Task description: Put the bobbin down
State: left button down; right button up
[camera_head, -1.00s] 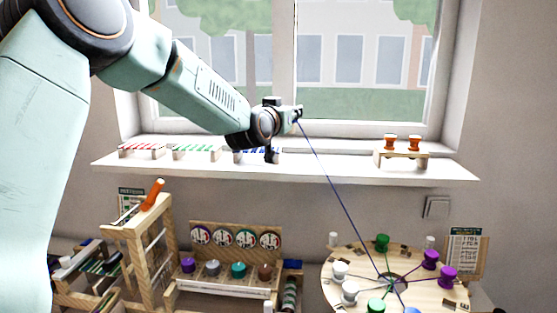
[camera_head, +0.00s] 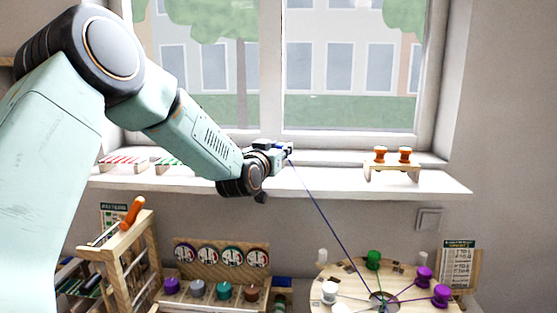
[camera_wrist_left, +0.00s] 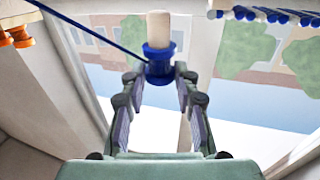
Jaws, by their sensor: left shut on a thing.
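My left gripper (camera_head: 287,149) is in front of the window, a little above the windowsill (camera_head: 320,183). In the left wrist view it is shut on a blue bobbin (camera_wrist_left: 158,66) with a pale cylindrical part on one end, held between the fingertips. In the head view the bobbin is too small to make out clearly. A taut blue thread (camera_head: 325,217) runs from the gripper down to the centre of the round wooden board (camera_head: 338,273), which carries green, purple and white bobbins. My right gripper is not in view.
A small wooden stand with two orange spools (camera_head: 380,154) is on the sill to the right. Striped red (camera_head: 122,163) and green racks are on the sill at left. The middle of the sill is clear.

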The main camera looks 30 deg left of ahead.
pick_arm(q)
notch_tip(320, 180, down, 3)
jog(key=shift+w+d+r, duration=0.15)
jog(key=shift+r, duration=0.05)
jog(key=shift+f, duration=0.25)
jog(key=shift+a+r, duration=0.1)
jog(key=shift+a, duration=0.1)
jog(key=shift+s, duration=0.2)
jog(key=shift+f, duration=0.2)
jog(key=c, duration=1.1)
grip_release()
jog(key=shift+w+d, duration=0.15)
jog(key=shift+w, duration=0.05)
jog(key=shift+o, duration=0.5)
jog(key=shift+s, duration=0.15)
